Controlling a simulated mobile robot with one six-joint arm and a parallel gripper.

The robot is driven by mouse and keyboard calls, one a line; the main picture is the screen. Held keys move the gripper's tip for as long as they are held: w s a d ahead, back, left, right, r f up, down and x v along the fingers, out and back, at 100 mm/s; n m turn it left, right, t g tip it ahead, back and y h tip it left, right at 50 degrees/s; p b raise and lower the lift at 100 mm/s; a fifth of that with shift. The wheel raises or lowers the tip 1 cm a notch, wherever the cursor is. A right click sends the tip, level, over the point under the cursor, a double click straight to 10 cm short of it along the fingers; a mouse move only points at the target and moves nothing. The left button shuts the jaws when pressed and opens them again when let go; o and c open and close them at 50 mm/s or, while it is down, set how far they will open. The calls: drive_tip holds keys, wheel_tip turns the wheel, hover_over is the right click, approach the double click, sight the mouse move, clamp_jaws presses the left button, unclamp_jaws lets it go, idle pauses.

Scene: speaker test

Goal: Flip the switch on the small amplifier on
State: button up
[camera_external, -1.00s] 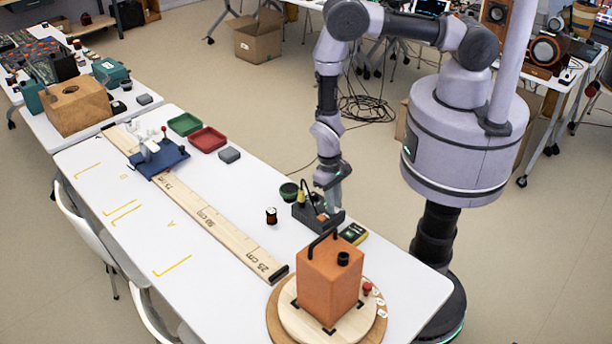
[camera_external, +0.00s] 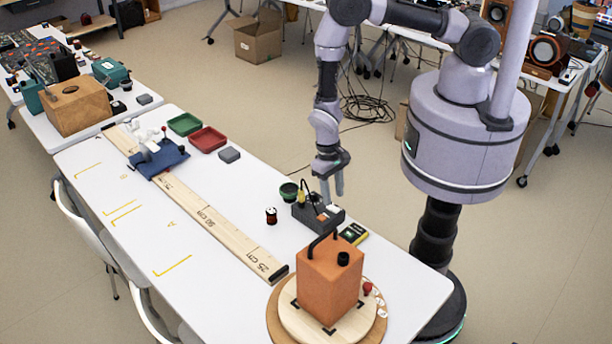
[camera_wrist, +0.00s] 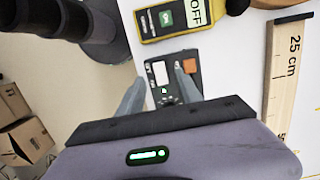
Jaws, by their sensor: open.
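The small amplifier (camera_external: 309,217) is a dark box on the white table's right edge, with a pale switch-like block and an orange block on top. In the wrist view the amplifier (camera_wrist: 179,57) shows a white rocker-like piece (camera_wrist: 160,73), an orange-brown square (camera_wrist: 190,66) and a small lit green spot (camera_wrist: 165,90). My gripper (camera_external: 333,201) is open and empty, pointing down above the amplifier's right part. In the wrist view my gripper's fingers (camera_wrist: 160,79) stand either side of the white piece. I cannot tell which way it is tipped.
A wooden ruler (camera_external: 215,224) lies left.

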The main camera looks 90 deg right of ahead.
wheel_tip(320, 180, up, 14)
drive_tip(key=w+d+p, duration=0.1)
drive_tip(key=p, duration=0.1)
drive_tip(key=shift+w+d+f+p, duration=0.2)
drive_tip(key=shift+w+d+p, duration=0.05)
drive_tip(key=shift+p, duration=0.1)
wheel_tip(320, 180, up, 11)
drive_tip(key=n+t+b, duration=0.2)
drive_tip(key=t+b, duration=0.1)
drive_tip(key=b, duration=1)
drive_tip(key=s+r+n+t+b, duration=0.2)
drive_tip(key=s+r+t+b, duration=0.2)
drive_tip(key=s+b, duration=0.7)
drive_tip(key=s, duration=0.3)
drive_tip(key=shift+r+n+y, duration=0.15)
drive_tip(key=shift+n+y, duration=0.15)
drive_tip(key=shift+y, duration=0.1)
drive_tip(key=shift+w+d, duration=0.1)
